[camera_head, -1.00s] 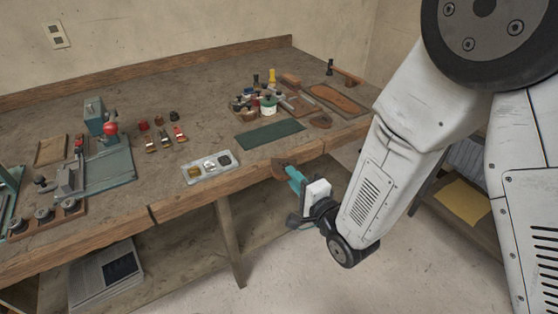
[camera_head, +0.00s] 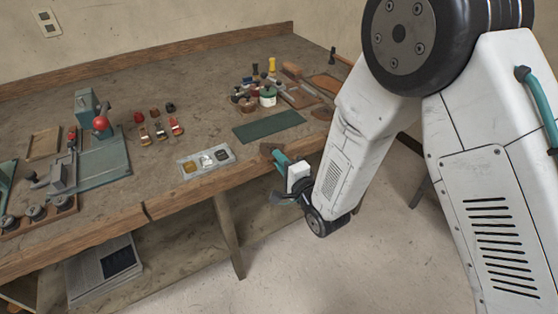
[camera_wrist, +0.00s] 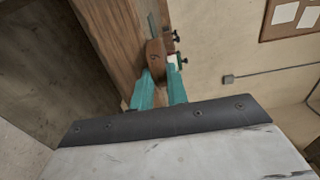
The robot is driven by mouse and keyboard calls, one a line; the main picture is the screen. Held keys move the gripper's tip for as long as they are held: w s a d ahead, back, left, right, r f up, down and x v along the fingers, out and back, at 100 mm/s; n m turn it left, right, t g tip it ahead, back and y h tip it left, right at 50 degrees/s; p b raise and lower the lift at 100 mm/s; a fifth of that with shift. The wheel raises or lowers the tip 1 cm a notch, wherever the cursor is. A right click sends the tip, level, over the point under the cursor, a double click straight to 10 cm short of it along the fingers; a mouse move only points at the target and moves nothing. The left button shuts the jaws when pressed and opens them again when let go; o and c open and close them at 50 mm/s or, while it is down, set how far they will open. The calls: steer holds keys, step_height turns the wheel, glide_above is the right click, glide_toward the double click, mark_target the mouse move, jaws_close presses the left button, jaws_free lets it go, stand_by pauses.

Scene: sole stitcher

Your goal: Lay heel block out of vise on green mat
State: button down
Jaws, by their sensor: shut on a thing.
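My gripper (camera_head: 275,158) has teal fingers and is shut on a brown block (camera_wrist: 155,62), taken to be the heel block. It holds the block at the bench's front edge, just in front of the green mat. The block (camera_head: 267,148) also shows in the head view; I cannot tell whether it touches the bench. The flat dark green mat (camera_head: 270,126) lies bare on the bench top. A teal fixture with a red ball knob (camera_head: 100,123), perhaps the vise, stands at the left, well away from my gripper.
A grey tray (camera_head: 184,163) with small round items lies left of my gripper near the front edge. Jars and bottles (camera_head: 267,96) crowd behind the mat. Small red and brown pieces (camera_head: 160,131) lie mid-bench. The wooden bench edge (camera_head: 170,200) runs close beside my gripper.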

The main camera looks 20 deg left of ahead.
steer(key=shift+f, duration=0.1)
steer(key=c, duration=1.4)
jaws_free()
steer(key=v, duration=1.2)
